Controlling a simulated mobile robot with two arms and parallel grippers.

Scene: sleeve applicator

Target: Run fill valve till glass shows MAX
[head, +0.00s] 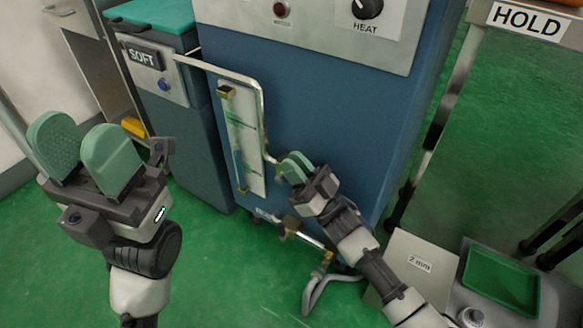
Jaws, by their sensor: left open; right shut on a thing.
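The sight glass (237,165) is a narrow tube on a pale plate (250,135) on the blue cabinet's front, with brass fittings above and below. Its lower part looks bluish; the level and the green markings are too small to read surely. A bent metal pipe (262,110) runs from the SOFT unit and down past the plate's right side. My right gripper (294,167) is shut at the pipe's lower end, on what looks like the fill valve, mostly hidden by the green fingers. My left gripper (80,150) is open and empty, left of the cabinet.
The SOFT unit (165,120) stands left of the blue cabinet (320,110), which has a HEAT knob (367,8). Below the glass are a brass valve (291,223) and a hose (314,290). A green tray (500,282) lies lower right, below the HOLD stand (527,20).

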